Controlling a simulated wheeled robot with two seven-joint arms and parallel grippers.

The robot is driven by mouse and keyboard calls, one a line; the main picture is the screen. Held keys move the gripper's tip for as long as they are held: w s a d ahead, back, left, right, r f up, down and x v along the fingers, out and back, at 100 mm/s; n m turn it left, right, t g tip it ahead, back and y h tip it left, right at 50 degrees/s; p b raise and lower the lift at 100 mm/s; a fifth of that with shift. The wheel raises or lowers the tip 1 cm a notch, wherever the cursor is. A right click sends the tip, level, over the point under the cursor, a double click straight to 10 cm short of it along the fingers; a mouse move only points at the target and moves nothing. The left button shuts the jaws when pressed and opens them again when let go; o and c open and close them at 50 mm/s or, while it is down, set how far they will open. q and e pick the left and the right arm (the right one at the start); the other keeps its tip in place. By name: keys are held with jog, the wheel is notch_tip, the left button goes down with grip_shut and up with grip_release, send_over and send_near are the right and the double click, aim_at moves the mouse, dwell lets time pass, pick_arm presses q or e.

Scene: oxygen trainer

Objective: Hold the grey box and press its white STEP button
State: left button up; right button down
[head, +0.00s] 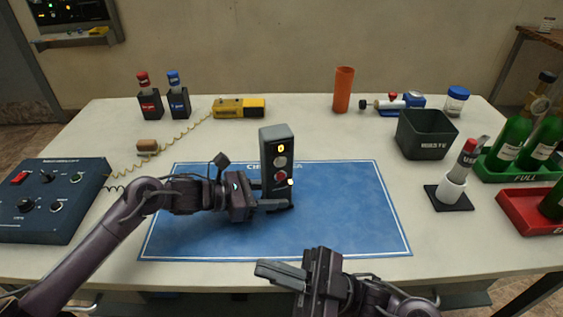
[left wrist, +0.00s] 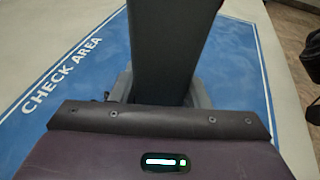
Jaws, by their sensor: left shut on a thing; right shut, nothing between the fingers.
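The grey box (head: 275,143) stands upright on the blue check-area mat (head: 340,226) in the head view. Its front shows a lit yellow digit, a pale round button (head: 280,162) and a red button (head: 281,176) below it. My left gripper (head: 276,201) is shut on the lower part of the box from the left. In the left wrist view the box (left wrist: 165,45) rises between the fingers, its front out of sight. My right gripper (head: 262,270) is shut and empty, low over the mat's front edge, in front of the box and apart from it.
A blue control console (head: 58,200) with a coiled cord is at the left. A yellow device (head: 238,107), an orange cylinder (head: 343,90) and a dark bin (head: 426,135) stand behind the mat. Green bottles in trays (head: 513,165) are at the right. The mat's right half is clear.

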aim_at(281, 163)
notch_tip(281, 163, up, 6)
jog(key=w+d+n+t, duration=0.1)
jog(key=w+d+n, duration=0.1)
jog(key=w+d+f+m+t+h, duration=0.4)
jog(key=w+f+m+t+h, duration=0.1)
jog(key=w+t+h, duration=0.1)
jog(key=shift+w+t, duration=0.45)
jog(key=shift+t, duration=0.75)
jog(key=shift+d, duration=0.1)
jog(key=w+a, duration=0.2)
jog(key=w, duration=0.6)
jog(key=shift+w+a, duration=0.25)
jog(key=shift+a, duration=0.05)
jog(key=shift+w, duration=0.1)
dwell(0.4)
jog(key=shift+w+a, duration=0.15)
jog(key=shift+w, duration=0.15)
